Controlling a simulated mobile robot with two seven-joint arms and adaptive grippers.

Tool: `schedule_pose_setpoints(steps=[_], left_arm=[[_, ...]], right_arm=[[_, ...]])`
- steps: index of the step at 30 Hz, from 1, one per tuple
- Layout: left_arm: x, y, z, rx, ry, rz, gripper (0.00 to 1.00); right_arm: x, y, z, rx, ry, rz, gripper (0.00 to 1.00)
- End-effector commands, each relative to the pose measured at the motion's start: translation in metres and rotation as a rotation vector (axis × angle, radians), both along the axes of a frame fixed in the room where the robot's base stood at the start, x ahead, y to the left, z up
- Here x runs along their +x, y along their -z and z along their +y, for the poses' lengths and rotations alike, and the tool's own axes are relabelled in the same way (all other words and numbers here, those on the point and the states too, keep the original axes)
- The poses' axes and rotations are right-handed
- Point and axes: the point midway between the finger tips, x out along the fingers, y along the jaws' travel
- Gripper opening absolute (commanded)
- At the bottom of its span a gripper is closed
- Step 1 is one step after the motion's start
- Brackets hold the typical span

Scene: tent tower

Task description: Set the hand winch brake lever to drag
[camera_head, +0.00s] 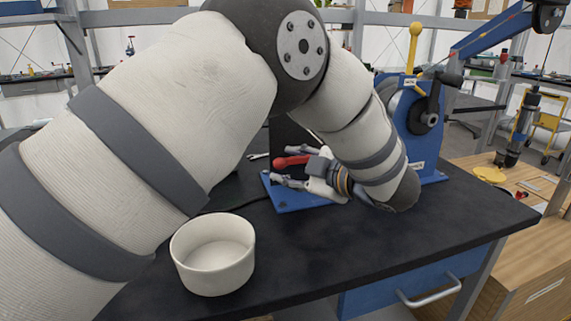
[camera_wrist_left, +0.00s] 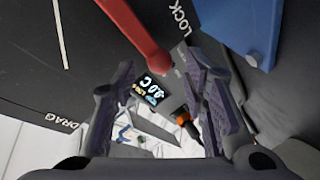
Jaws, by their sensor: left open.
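The hand winch (camera_head: 405,150) is a blue frame with a drum and crank on the black bench. Its red brake lever (camera_head: 291,162) shows by a dark panel at the winch's left end. In the left wrist view, the red lever (camera_wrist_left: 133,35) runs in from the top, its rounded end nearer the word LOCK (camera_wrist_left: 180,22) than the word DRAG (camera_wrist_left: 58,119). My left gripper (camera_head: 281,165) is open around the lever's end region; its fingers (camera_wrist_left: 158,75) show on both sides in the wrist view. Contact cannot be told. My right gripper is not in view.
A white bowl (camera_head: 212,255) stands at the bench's front left, near my left arm. The black bench top (camera_head: 400,235) is bare at the front right. A yellow-knobbed upright handle (camera_head: 415,45) and a blue boom (camera_head: 490,35) rise above the winch. A wooden bench (camera_head: 530,215) stands to the right.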

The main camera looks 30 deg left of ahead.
Motion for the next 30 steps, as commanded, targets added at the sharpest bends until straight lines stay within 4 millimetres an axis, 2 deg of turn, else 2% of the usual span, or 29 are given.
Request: schedule_pose_setpoints(steps=[4, 12, 13, 18, 26, 30], left_arm=[[0.005, 0.004, 0.015, 0.000, 0.000, -0.001, 0.40], [0.006, 0.004, 0.017, -0.001, 0.001, -0.001, 0.40], [0.006, 0.004, 0.017, -0.001, 0.001, -0.001, 0.36], [0.006, 0.004, 0.017, -0.001, 0.001, 0.000, 0.00], [0.008, 0.006, 0.018, 0.004, 0.000, 0.010, 0.00], [0.020, 0.006, 0.022, 0.026, -0.001, 0.041, 0.00]], right_arm=[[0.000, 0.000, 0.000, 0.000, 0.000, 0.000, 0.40], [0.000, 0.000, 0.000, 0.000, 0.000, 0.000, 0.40], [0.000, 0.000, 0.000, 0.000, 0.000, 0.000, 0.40], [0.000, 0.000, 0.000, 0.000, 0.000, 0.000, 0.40], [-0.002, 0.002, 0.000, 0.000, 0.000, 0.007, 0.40], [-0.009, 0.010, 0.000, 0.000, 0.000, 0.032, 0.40]])
